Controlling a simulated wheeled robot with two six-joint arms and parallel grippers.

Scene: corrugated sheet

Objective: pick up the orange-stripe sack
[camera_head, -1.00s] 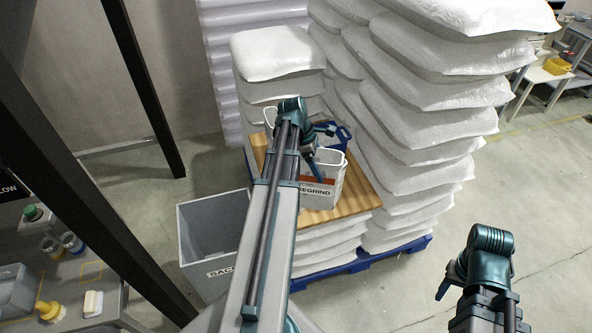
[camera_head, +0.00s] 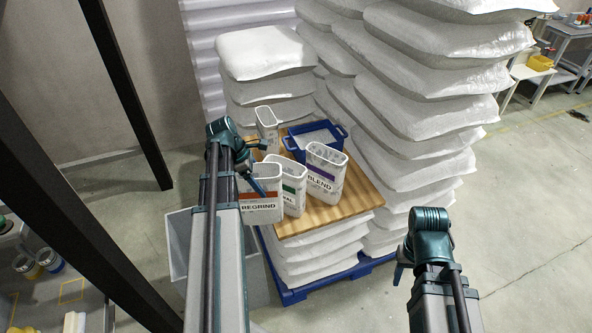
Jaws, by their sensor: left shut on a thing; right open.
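The orange-stripe sack (camera_head: 262,208) is white, with an orange band and the word REGRIND. It is upright at the left front edge of the wooden board, partly covering the edge. I cannot tell whether its base touches the board. My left gripper (camera_head: 258,184) is shut on its upper left part, and my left arm hides its left side. My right gripper (camera_head: 402,268) is open and empty, in front of the stack on the right, away from the sacks.
A green-stripe sack (camera_head: 293,198) stands close behind, right of the held one. A purple-stripe BLEND sack (camera_head: 325,178), a blue crate (camera_head: 334,132) and another sack (camera_head: 266,122) share the board (camera_head: 355,202). A grey bin (camera_head: 178,245) is partly behind my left arm. Tall white sack stacks (camera_head: 425,110) rise behind.

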